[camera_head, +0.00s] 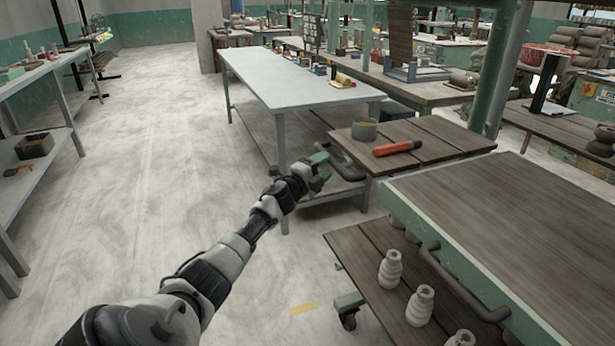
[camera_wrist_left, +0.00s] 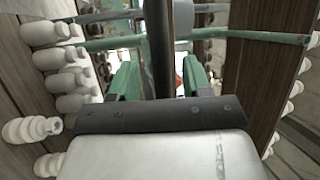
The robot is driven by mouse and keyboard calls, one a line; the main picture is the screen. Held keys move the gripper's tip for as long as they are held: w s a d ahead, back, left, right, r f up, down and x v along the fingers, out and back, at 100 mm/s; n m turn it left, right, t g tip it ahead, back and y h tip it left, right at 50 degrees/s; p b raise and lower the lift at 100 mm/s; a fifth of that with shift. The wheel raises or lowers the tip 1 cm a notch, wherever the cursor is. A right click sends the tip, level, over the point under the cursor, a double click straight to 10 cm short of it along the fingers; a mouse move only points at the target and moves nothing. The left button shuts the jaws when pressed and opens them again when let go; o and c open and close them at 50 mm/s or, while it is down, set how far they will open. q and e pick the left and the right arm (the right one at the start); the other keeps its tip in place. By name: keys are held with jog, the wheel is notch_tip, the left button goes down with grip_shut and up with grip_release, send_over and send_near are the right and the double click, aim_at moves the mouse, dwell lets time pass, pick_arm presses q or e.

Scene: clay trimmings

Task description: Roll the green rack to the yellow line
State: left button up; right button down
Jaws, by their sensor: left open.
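The green rack (camera_head: 475,262) stands at the lower right, with a green frame, plank shelves, a dark side handle (camera_head: 465,290) and a caster. White ridged pieces stand on its lower shelf. A short yellow strip (camera_head: 302,308) lies on the floor left of the caster. My left gripper (camera_head: 319,169) is open beside a grey handle (camera_head: 345,165) at the end of the farther plank-topped unit; I cannot tell if that handle is between the fingers. The wrist view shows its green fingers (camera_wrist_left: 160,80) apart, with a dark bar between them. My right gripper is not in view.
The plank-topped unit (camera_head: 440,137) bears a grey pot (camera_head: 364,129) and an orange-handled tool (camera_head: 397,148). A long grey table (camera_head: 285,85) stands behind. Another table (camera_head: 40,72) runs along the left. The floor between is clear.

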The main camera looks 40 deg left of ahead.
pick_arm(q)
jog(key=s+f, duration=0.1)
jog(key=s, duration=0.6)
jog(key=shift+s+f, duration=0.15)
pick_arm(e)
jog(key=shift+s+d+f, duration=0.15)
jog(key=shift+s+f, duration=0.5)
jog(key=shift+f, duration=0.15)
